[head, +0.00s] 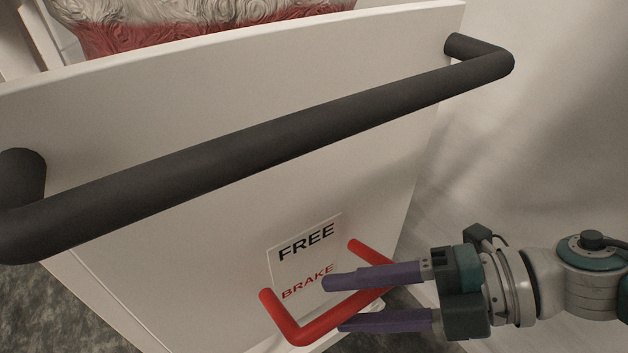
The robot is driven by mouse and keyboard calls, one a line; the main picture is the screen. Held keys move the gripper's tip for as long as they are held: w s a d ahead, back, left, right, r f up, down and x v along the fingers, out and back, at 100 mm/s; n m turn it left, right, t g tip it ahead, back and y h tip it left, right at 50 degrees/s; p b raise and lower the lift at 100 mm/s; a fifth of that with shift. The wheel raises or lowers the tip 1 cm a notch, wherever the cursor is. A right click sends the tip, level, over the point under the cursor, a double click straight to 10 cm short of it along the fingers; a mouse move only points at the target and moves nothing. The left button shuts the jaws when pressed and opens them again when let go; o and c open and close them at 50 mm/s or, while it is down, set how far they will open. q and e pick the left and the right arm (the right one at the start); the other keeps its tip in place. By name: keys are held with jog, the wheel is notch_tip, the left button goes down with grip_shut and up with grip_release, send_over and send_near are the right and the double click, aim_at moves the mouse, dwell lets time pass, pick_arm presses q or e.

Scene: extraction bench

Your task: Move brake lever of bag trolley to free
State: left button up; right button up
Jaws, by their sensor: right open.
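The bag trolley (230,80) fills most of the head view with its white end panel. The red brake lever (310,330) is a U-shaped bar low on this panel. It hangs below a label (305,255) with FREE above BRAKE, its bar lower than the word BRAKE. My right gripper (335,306) comes in from the right and is open. Its two purple fingers lie one above and one below the lever's bar in the picture; I cannot tell whether they touch it. The fingers hide part of the bar. My left gripper is not in view.
A thick dark push handle (270,145) runs across the panel above the label and stands out from it. A grey and red bag (190,25) lies in the trolley behind the panel. Grey floor (60,310) shows at lower left, and a pale wall (550,130) at right.

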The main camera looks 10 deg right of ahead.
jog(key=p+v, duration=0.1)
jog(key=v, duration=0.8)
jog(key=shift+d+p, duration=0.15)
jog(key=shift+p, duration=0.25)
jog(key=shift+s+r, duration=0.1)
